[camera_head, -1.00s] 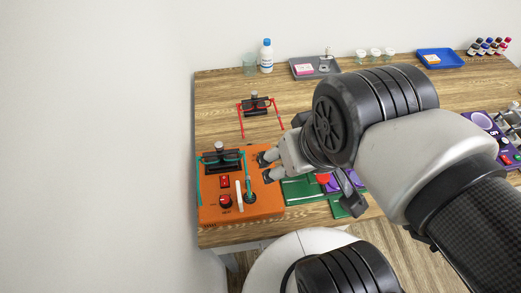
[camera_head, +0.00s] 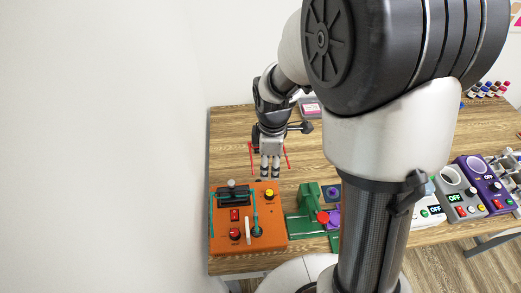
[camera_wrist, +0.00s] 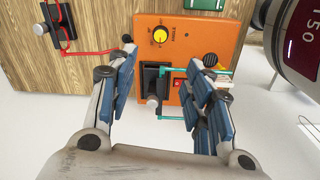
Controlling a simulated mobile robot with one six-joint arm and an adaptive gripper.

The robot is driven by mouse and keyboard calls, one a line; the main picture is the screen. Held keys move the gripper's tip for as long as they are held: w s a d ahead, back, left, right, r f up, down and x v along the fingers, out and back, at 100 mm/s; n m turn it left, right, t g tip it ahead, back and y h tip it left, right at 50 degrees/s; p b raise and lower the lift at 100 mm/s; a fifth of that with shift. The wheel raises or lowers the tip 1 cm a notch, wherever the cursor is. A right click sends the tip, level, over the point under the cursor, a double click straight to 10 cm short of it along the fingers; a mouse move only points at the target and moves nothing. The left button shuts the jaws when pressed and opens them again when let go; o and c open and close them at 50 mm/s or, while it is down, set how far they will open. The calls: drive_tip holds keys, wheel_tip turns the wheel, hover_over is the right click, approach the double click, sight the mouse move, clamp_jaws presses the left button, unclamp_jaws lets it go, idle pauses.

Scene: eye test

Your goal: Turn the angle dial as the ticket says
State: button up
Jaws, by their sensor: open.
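An orange box (camera_head: 222,245) stands at the front left of the table. A yellow dial (camera_head: 269,194) sits at its far right corner and is probably the angle dial. In the wrist view the yellow dial (camera_wrist: 160,36) shows a dark pointer and small marks around it, too small to read. My gripper (camera_head: 270,175) points down just beyond the box's far edge, near the dial but apart from it. In the wrist view my gripper (camera_wrist: 162,62) is open, with nothing between its blue-padded fingers. I cannot make out a ticket.
The box also carries a black block with a teal frame (camera_head: 233,195), a red switch (camera_head: 235,215) and a red-topped knob (camera_head: 235,233). A green fixture (camera_head: 309,197) stands close on the right. My arm hides the table's middle.

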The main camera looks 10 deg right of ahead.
sight(269, 193)
drive_tip(key=f+b, duration=0.1)
drive_tip(key=f, duration=0.4)
drive_tip(key=f+b, duration=0.1)
drive_tip(key=f, duration=0.5)
drive_tip(key=f+b, duration=0.1)
drive_tip(key=f, duration=0.5)
drive_tip(key=shift+w+d+f, duration=0.1)
drive_tip(key=shift+w+f, duration=0.1)
drive_tip(key=shift+w, duration=0.1)
drive_tip(key=shift+c, duration=0.6)
drive_tip(key=c, duration=1)
